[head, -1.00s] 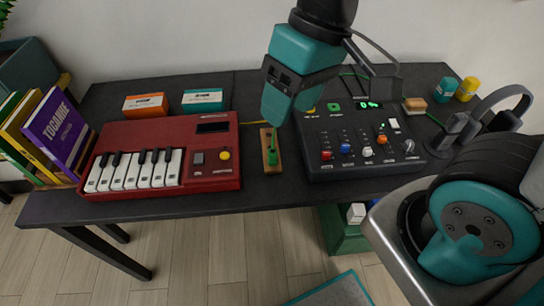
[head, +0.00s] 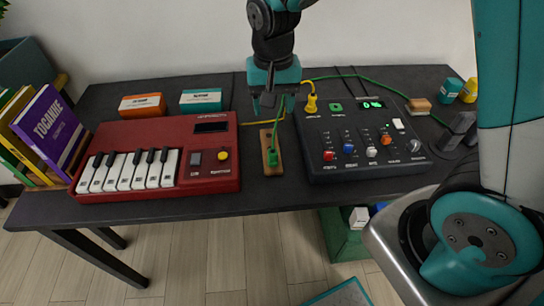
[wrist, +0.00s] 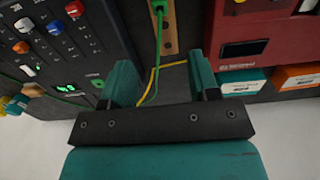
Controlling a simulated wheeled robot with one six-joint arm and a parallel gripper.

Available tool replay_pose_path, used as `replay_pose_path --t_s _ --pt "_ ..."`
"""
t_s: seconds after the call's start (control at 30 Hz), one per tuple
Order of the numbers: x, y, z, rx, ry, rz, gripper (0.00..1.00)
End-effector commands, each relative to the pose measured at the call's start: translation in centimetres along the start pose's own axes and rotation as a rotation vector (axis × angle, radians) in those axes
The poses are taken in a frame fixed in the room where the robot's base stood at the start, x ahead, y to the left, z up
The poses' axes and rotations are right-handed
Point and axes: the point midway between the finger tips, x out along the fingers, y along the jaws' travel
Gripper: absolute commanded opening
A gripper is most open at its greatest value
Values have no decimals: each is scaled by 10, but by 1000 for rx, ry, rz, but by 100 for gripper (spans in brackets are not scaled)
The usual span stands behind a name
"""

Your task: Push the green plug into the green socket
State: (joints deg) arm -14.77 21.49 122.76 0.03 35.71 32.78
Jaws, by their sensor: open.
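The green plug (head: 273,157) stands at the near end of a small wooden block (head: 266,139) between the red keyboard and the black mixer. Its green cable runs back from it. The plug is partly cut off at the top edge of the wrist view (wrist: 158,5). My gripper (head: 273,107) is open and empty, above and behind the wooden block, fingers pointing down. In the wrist view a cable lies below the gap between the fingers (wrist: 163,75).
The black mixer (head: 400,165) stands right, with a yellow plug (head: 310,103) upright at its back left corner. The red keyboard (head: 213,180) is left. Two small boxes, orange (head: 142,105) and teal (head: 201,100), lie behind it. The green cable (head: 420,107) crosses behind the mixer.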

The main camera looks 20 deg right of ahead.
Motion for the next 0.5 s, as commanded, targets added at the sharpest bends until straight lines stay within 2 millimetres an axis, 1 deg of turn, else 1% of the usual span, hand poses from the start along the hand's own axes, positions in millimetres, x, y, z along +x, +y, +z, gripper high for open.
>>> replay_pose_path --t_s 0.03,0.3,0.4,0.5 --pt "13 1 1 0 -7 4 56" --pt "72 1 1 0 -6 3 56" --pt "88 1 1 0 -5 2 56" --pt "98 1 1 0 -3 1 56"
